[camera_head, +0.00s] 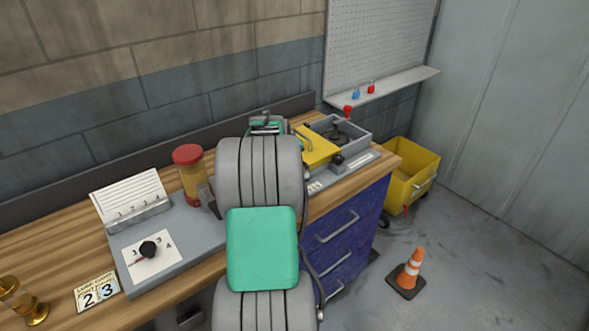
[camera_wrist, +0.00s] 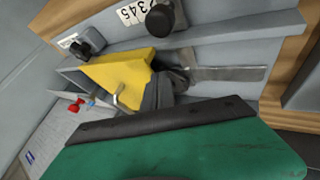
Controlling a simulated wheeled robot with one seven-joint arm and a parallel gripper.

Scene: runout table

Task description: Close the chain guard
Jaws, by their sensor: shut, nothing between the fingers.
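The chain guard is a yellow cover (camera_head: 319,149) with a bar handle, at the far right part of the bench. It lies at the left of an open grey housing (camera_head: 350,126), whose dark inner parts show. In the wrist view the yellow cover (camera_wrist: 112,74) looks tilted, with its pale handle near the lower edge. My gripper (camera_wrist: 164,90) is shut and empty, its dark fingers close beside the cover; whether they touch it I cannot tell. In the head view my arm hides the fingers and part of the bench.
A dark knob (camera_wrist: 161,20) is near the cover. A yellow cart (camera_head: 410,172) and a cone (camera_head: 408,271) are on the floor at right.

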